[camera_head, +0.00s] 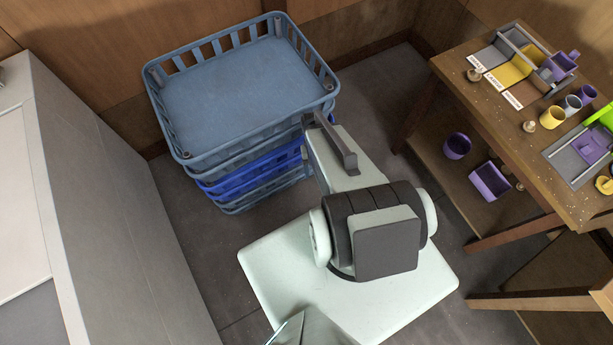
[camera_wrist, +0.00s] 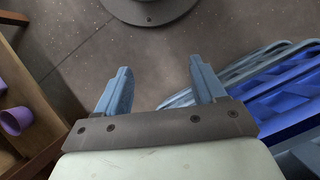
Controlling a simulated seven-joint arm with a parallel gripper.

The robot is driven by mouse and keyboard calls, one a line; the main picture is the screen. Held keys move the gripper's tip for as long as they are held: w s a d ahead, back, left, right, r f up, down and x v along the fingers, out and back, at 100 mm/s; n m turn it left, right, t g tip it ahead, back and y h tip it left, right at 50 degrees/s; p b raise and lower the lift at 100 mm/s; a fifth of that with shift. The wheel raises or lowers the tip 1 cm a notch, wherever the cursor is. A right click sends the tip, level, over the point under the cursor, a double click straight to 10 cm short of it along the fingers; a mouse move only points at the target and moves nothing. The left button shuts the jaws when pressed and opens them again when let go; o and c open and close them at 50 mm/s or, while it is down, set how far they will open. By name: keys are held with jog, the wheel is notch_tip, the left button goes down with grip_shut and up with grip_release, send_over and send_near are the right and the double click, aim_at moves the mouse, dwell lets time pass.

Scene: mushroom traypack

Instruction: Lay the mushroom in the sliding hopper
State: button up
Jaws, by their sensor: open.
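Small pale mushrooms stand on the wooden table in the head view, one (camera_head: 474,74) at its left edge and one (camera_head: 529,126) near the cups. A tray unit (camera_head: 510,66) with grey, yellow and purple sections and white labels lies at the back of the table. A second unit (camera_head: 582,156), grey with a purple block and a green part, lies at the right. I cannot tell which is the sliding hopper. My gripper (camera_wrist: 161,84) shows in the wrist view, its blue fingers apart and empty above the bare floor, away from the table.
Stacked blue crates (camera_head: 240,92) stand at the left back; their blue sides (camera_wrist: 285,95) also show in the wrist view. Purple, grey and yellow cups (camera_head: 571,105) stand on the table. A purple pot (camera_head: 457,146) and purple bin (camera_head: 489,181) sit on the shelf below.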

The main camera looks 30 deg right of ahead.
jog(key=s+a+f+n+g+h, duration=0.1)
jog(key=s+a+f+n+g, duration=0.1)
jog(key=s+a, duration=0.8)
jog(key=shift+s+a+f+n, duration=0.2)
jog(key=shift+a+f+n, duration=0.05)
jog(key=shift+f+n, duration=0.75)
jog(key=shift+s+a, duration=0.15)
jog(key=shift+s, duration=0.1)
jog(key=c, duration=0.4)
